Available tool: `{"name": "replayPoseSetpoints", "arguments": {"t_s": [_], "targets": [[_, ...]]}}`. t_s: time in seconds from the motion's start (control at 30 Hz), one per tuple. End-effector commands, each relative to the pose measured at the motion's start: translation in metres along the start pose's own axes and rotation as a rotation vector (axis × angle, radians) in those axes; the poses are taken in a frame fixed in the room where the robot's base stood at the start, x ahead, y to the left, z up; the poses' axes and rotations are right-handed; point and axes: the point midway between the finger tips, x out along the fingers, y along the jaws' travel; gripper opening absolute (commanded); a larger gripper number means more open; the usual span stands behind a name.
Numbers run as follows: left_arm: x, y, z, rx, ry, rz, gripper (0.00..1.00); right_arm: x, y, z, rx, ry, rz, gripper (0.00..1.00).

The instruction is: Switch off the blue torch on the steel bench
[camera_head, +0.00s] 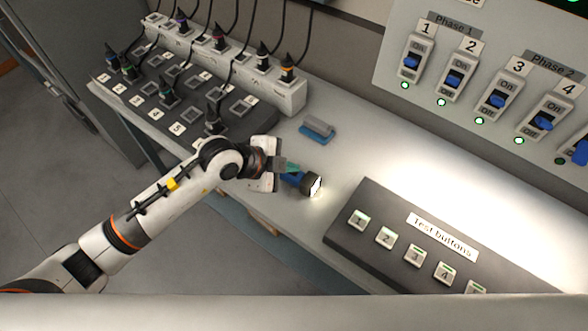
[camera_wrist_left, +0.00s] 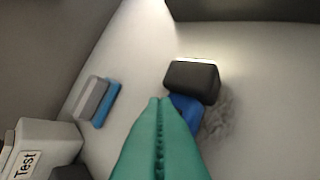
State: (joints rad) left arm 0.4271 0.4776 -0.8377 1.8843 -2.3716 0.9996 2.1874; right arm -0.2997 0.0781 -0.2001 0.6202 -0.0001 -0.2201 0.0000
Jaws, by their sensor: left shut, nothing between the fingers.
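The blue torch (camera_head: 293,180) lies on the steel bench (camera_head: 345,156), its black head (camera_head: 312,185) pointing right. Its lens glows white, and a bright patch of light spreads over the bench to the right. In the left wrist view the torch's black head (camera_wrist_left: 192,80) and part of its blue body (camera_wrist_left: 187,106) show beyond the fingers. My left gripper (camera_head: 290,168) is shut and empty, its green fingertips over or against the torch body; I cannot tell if they touch. In the wrist view the fingers (camera_wrist_left: 160,105) hide much of the body and any switch. My right gripper is not in view.
A blue-and-grey block (camera_head: 318,129) lies behind the torch. A dark panel of test buttons (camera_head: 400,240) stands at the right front. A socket panel with plugs (camera_head: 190,95) stands at the left. Phase switches (camera_head: 453,80) are on the wall.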

Motion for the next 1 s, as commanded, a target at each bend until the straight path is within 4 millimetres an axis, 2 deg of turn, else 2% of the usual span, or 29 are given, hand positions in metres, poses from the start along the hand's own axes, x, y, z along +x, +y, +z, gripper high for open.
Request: {"name": "replayPoseSetpoints", "arguments": {"t_s": [0.77, 1.0], "targets": [[0.003, -0.002, -0.002, -0.001, 0.0, 0.001, 0.0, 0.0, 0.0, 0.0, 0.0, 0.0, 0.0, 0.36], [-0.003, 0.003, 0.002, -0.001, -0.001, 0.001, 0.0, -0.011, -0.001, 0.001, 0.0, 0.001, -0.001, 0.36]]}}
